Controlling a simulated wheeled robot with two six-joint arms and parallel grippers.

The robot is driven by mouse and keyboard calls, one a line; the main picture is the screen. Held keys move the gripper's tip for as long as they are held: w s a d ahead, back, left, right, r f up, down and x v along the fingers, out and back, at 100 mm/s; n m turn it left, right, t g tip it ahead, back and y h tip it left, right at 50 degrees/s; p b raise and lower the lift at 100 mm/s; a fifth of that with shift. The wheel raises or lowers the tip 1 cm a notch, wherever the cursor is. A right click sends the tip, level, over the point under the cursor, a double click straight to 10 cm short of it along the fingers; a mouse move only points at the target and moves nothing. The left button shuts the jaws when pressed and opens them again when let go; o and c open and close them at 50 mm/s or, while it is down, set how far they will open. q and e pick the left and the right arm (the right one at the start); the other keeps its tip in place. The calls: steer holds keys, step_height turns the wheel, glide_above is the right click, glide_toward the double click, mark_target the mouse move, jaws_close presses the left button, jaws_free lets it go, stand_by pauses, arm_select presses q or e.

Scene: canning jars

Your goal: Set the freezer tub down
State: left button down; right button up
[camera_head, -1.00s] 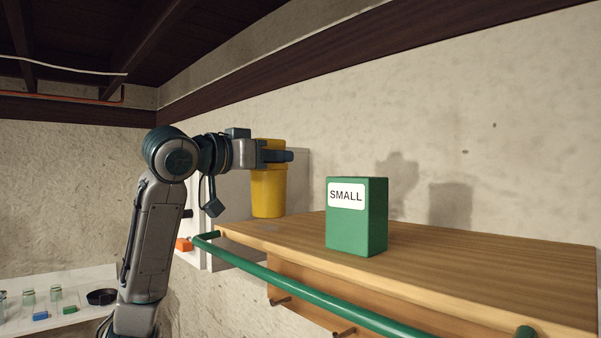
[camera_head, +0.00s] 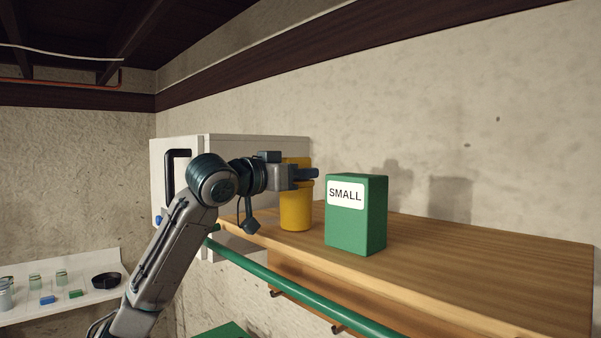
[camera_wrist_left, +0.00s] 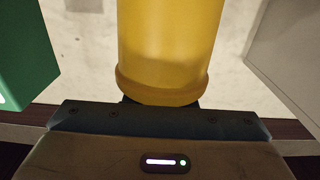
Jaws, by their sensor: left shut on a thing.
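The freezer tub, a yellow cylinder (camera_head: 296,210), is upright at the left end of the wooden shelf (camera_head: 470,260), just left of the green box. My left gripper (camera_head: 303,174) is shut on the tub near its top, with the dark fingers across it. The tub's base appears at shelf level; I cannot tell whether it touches the wood. In the left wrist view the tub (camera_wrist_left: 170,45) fills the middle in front of my gripper (camera_wrist_left: 160,108). My right gripper is not in view.
A green box labelled SMALL (camera_head: 357,225) stands close to the tub's right. A white cabinet (camera_head: 255,146) is behind on the left. A green rail (camera_head: 290,290) runs along the shelf front. The shelf right of the box is clear.

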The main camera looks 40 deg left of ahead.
arm_select(q)
steer(key=shift+w+d, duration=0.1)
steer(key=shift+f, duration=0.2)
steer(key=c, duration=1.2)
jaws_free()
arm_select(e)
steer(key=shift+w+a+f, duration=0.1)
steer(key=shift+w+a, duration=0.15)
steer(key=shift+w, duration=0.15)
arm_select(q)
steer(key=shift+r, duration=0.1)
steer(key=shift+r, duration=0.2)
steer(key=s+b, duration=0.2)
steer(key=s+f+b, duration=0.1)
steer(key=shift+s+a, duration=0.25)
steer(key=shift+s, duration=0.05)
steer(key=s+b, duration=0.4)
steer(key=s, duration=0.4)
steer(key=shift+s+a+r+b, duration=0.25)
steer(key=shift+a+r+b, duration=0.05)
steer(key=shift+r, duration=0.1)
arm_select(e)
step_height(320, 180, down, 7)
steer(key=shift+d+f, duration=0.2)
